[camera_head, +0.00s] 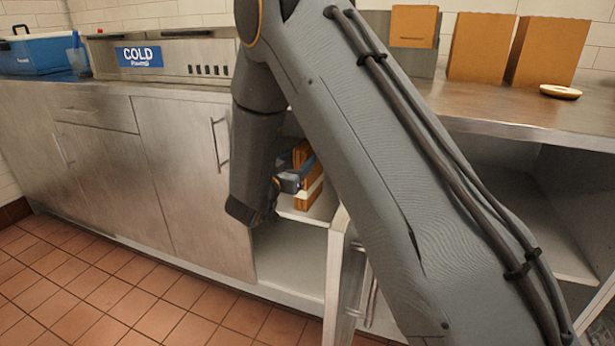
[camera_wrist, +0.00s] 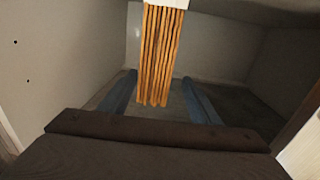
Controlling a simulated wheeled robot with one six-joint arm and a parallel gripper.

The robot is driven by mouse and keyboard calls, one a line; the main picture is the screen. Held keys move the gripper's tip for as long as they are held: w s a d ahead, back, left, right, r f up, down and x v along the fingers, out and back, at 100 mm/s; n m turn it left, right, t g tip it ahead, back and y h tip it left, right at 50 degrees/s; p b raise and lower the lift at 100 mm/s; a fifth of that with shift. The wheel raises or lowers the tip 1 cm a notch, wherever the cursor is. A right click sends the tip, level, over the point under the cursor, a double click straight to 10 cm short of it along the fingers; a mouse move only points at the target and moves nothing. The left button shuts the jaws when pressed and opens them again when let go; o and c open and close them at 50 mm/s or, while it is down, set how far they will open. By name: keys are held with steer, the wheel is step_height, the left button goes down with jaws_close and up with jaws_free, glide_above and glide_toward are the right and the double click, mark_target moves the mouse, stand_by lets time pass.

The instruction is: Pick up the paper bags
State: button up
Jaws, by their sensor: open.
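A stack of flat brown paper bags (camera_head: 308,180) lies on a shelf inside the open cabinet under the counter, partly hidden by my arm. In the wrist view the stack of bags (camera_wrist: 161,55) shows edge-on, with a white band (camera_wrist: 168,3) at the top of the picture. My gripper (camera_wrist: 161,103) is open, and its two blue fingers stand one on each side of the bags, apart from them in this view. In the head view only part of my gripper (camera_head: 292,183) shows at the cabinet opening, beside the stack.
An open cabinet door (camera_head: 336,275) stands just right of my gripper. Cabinet walls (camera_wrist: 60,65) close in on both sides.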

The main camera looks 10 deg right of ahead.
steer(key=w+d, duration=0.2)
steer(key=w+d+f+b, duration=0.1)
steer(key=w+d, duration=0.1)
steer(key=shift+d+b, duration=0.15)
steer(key=shift+b, duration=0.15)
steer(key=shift+w+d, duration=0.15)
steer(key=shift+w, duration=0.25)
steer(key=shift+c, duration=0.4)
jaws_close()
